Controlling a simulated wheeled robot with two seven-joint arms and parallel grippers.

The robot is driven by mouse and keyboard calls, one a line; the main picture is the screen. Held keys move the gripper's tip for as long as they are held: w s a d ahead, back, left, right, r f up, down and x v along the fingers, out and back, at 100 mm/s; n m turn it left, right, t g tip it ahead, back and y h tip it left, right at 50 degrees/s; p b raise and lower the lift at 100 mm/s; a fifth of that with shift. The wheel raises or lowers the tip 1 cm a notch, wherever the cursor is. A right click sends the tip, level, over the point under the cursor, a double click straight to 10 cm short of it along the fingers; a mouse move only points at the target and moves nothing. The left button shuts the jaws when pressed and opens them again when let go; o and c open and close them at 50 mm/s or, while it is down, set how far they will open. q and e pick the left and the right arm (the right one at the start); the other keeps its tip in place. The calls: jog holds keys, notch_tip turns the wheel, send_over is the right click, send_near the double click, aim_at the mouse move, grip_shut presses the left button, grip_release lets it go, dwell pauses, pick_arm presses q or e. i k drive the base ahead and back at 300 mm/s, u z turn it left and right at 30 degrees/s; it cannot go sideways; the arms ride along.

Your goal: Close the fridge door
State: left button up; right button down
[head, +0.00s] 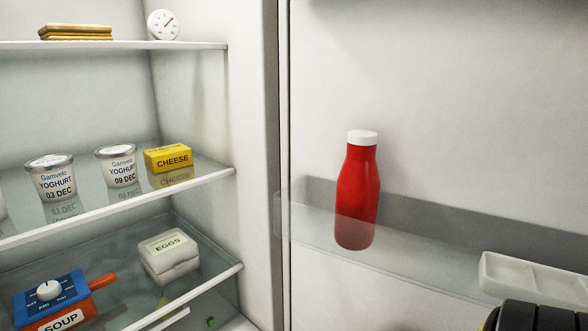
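The fridge door (440,110) stands open on the right, its inner face towards me. The fridge body (195,110) is on the left, and a vertical seam separates it from the door. A red bottle (357,195) with a white cap stands upright in the door's clear rack (305,210). A white tray with compartments (530,279) is at the right of the rack. A black ribbed part, which looks like mine, shows at the bottom right edge. No gripper fingers are visible. The door's outer face and handle are hidden.
Glass shelves hold two yoghurt tubs (52,179) (119,167), a cheese box (168,158), an egg box (168,256) and a soup container (58,303). A dial (163,25) and a yellowish stack (76,32) sit on the top shelf. The door's upper face is bare.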

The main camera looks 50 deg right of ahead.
aim_at(477, 110)
jog(key=k, duration=1)
jog(key=u, duration=2.15)
jog(key=k, duration=1.9)
jog(key=u, duration=1.3)
jog(key=k, duration=1.15)
jog(key=z, duration=2.5)
jog(key=i, duration=0.5)
jog(key=u, duration=0.05)
